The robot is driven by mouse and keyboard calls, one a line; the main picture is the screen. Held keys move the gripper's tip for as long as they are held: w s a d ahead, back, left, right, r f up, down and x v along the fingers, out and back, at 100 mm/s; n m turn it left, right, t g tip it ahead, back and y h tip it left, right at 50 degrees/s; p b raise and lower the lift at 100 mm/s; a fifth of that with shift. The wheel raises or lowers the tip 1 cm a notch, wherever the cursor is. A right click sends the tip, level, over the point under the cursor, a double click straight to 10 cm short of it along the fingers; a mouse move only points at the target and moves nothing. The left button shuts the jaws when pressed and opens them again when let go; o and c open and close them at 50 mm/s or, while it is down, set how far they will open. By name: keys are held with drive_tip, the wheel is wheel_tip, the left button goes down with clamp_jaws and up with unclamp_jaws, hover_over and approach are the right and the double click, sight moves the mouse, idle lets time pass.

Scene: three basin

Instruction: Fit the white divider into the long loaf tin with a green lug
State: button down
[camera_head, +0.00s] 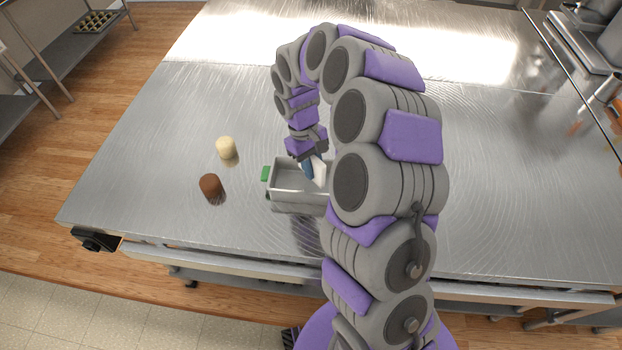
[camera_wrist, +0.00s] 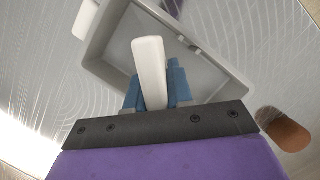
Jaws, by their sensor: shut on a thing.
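The grey metal loaf tin (camera_head: 289,198) stands on the table, with a green lug (camera_head: 266,174) at its left end. My arm hides its right end. My gripper (camera_head: 308,168) is over the tin's opening, its blue fingers shut on the white divider (camera_head: 319,173). In the wrist view the divider (camera_wrist: 150,72) sticks out from between the blue fingers (camera_wrist: 153,92), across the opening of the tin (camera_wrist: 112,45). I cannot tell whether its lower edge is inside the tin or just above it. The green lug does not show in the wrist view.
A brown cylinder (camera_head: 210,186) and a cream cylinder (camera_head: 227,148) stand left of the tin. The brown one also shows at the right of the wrist view (camera_wrist: 284,130). The metal table (camera_head: 140,150) is clear further left and right.

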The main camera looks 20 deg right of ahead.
drive_tip(key=f, duration=0.2)
drive_tip(key=a+f+b, duration=0.1)
drive_tip(key=f, duration=0.1)
drive_tip(key=shift+f, duration=0.4)
drive_tip(key=shift+d, duration=0.15)
drive_tip(key=c, duration=1.2)
unclamp_jaws()
drive_tip(key=shift+d, duration=0.15)
drive_tip(key=shift+o, duration=1)
drive_tip(key=shift+a+r, duration=0.1)
drive_tip(key=shift+a, duration=0.1)
